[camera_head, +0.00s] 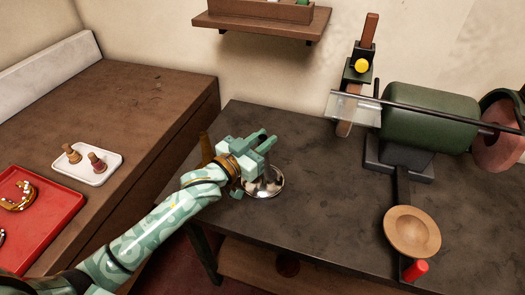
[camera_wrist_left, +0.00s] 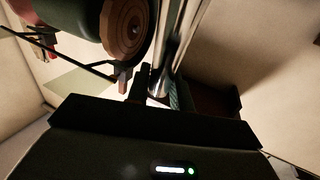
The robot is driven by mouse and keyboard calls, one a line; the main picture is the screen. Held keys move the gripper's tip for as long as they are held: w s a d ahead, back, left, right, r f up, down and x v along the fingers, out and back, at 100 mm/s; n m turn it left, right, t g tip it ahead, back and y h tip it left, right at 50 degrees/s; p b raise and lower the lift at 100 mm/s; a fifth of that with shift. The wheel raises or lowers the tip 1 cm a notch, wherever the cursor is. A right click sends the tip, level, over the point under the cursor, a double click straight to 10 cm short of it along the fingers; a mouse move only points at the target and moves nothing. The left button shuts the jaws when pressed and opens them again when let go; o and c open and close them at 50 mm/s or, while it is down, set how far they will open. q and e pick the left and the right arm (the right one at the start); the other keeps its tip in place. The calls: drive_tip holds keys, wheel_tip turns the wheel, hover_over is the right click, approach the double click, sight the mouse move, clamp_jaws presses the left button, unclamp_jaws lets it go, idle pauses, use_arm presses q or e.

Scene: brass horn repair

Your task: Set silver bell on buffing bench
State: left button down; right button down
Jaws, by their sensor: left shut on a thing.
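The silver bell (camera_head: 266,184) is over the left part of the dark buffing bench (camera_head: 320,215) in the head view, flared rim down. My left gripper (camera_head: 262,155) is shut on its narrow upper part and hides much of it. I cannot tell whether the rim touches the bench top. In the left wrist view the bell shows as a shiny tube (camera_wrist_left: 177,40) running up from the gripper. My right gripper is not in view.
The green buffing motor (camera_head: 430,118) with its pink wheel (camera_head: 500,150) stands at the back right. A wooden dish (camera_head: 411,232) and a red cylinder (camera_head: 416,270) are at the front right. A brown table (camera_head: 130,100) at left bears a white tray (camera_head: 117,160) and a red tray (camera_head: 45,235).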

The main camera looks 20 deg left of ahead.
use_arm(q)
wheel_tip(320, 180, down, 3)
drive_tip(key=shift+f+b, duration=0.1)
drive_tip(key=shift+b, duration=0.4)
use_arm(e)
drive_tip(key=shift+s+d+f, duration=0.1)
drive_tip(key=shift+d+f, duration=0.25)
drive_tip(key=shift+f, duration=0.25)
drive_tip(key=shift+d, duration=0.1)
use_arm(q)
drive_tip(key=c, duration=1.2)
unclamp_jaws()
drive_tip(key=shift+f, duration=0.1)
drive_tip(key=shift+c, duration=0.2)
